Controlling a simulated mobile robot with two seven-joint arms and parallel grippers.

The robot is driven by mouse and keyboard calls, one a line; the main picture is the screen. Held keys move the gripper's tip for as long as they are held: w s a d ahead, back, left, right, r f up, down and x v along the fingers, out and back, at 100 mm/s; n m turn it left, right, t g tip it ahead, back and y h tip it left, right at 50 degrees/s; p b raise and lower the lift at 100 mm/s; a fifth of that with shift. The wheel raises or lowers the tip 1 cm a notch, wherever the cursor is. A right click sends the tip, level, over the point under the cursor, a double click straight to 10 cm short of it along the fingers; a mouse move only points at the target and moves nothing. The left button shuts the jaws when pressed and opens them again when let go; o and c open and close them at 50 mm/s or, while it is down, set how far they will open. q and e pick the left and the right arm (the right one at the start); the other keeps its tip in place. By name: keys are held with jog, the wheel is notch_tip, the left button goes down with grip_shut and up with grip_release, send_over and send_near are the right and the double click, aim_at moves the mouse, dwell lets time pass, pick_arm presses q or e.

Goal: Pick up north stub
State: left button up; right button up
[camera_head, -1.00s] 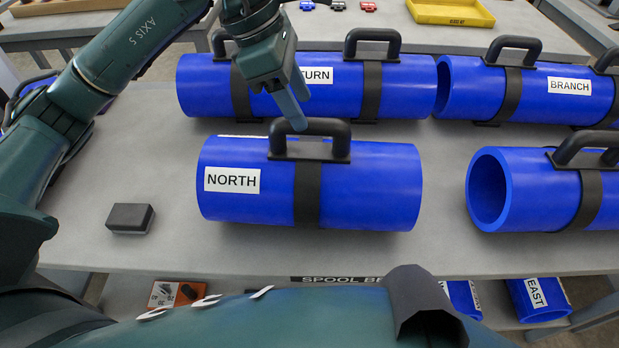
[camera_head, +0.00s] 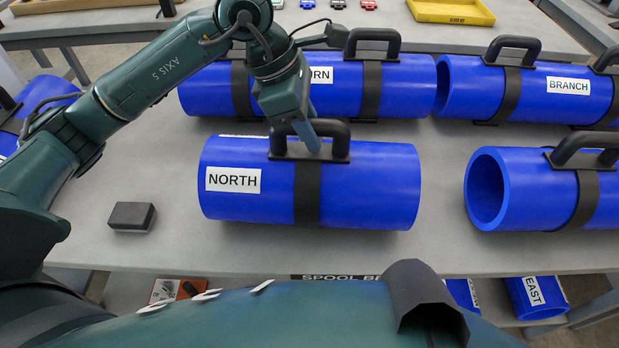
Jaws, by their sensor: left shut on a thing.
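The north stub (camera_head: 370,188) is a short blue pipe with a white NORTH label, a black strap and a black handle on top. It lies on the grey bench, in the middle of the head view. My left gripper (camera_head: 307,138) reaches down from above and is shut on the stub's handle. The fingers partly cover the handle's top bar. The stub appears to rest on the bench. My right gripper is not in view.
Behind lies a longer blue pipe (camera_head: 425,88) with a partly covered label. At right are a BRANCH pipe (camera_head: 545,105) and another blue pipe (camera_head: 535,190) with a handle. A dark block (camera_head: 131,216) sits at left. The bench (camera_head: 100,180) is bare around it.

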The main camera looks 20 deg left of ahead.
pick_arm(q)
grip_shut()
dwell(0.8)
jog(key=shift+w+r, duration=0.1)
